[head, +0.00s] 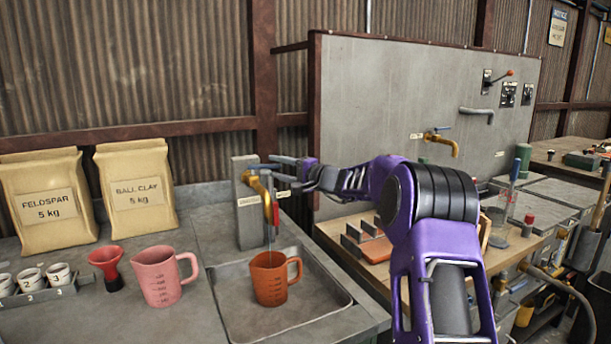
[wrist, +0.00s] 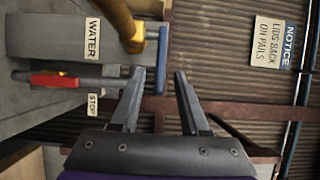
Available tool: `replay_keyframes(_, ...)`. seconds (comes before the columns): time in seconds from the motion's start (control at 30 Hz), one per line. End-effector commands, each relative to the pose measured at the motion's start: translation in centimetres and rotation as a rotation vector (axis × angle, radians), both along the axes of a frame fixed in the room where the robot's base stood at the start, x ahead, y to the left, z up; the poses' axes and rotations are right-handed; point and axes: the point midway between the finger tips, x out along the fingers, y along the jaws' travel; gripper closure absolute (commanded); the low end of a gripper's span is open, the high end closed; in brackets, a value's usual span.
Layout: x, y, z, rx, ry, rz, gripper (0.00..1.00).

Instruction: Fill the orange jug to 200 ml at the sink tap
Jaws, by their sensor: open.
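The orange jug (head: 270,283) stands upright in the sink basin (head: 325,291), its handle to the right and dark scale marks on its front. The brass tap spout (head: 262,188) on a grey post is above it. A thin streak runs from the spout toward the jug, looking like water. The level inside is hidden. My gripper (head: 280,169) is open and empty beside the tap. In the wrist view, the tap's blue lever (wrist: 162,58) lies just ahead of the fingertips, apart from them as far as I can tell. The WATER label (wrist: 92,38) is left.
A red-handled lever (wrist: 55,81) sits by a STOP label (wrist: 94,103). A pink jug (head: 163,279), red funnel (head: 107,266) and several small cups stand left of the basin. A second brass tap (head: 440,141) is on the wall panel.

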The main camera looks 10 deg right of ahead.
Motion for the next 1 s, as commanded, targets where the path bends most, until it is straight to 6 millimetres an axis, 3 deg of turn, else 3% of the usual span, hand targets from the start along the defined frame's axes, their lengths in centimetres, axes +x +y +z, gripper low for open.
replay_keyframes(0.4, -7.9, -6.4, 0.0, -0.001, 0.001, -0.005, 0.55)
replay_keyframes(0.6, -10.8, -8.6, 0.0, 0.001, -0.001, -0.002, 0.55)
replay_keyframes(1.0, -12.3, -9.7, 0.0, 0.001, -0.001, 0.001, 0.55)
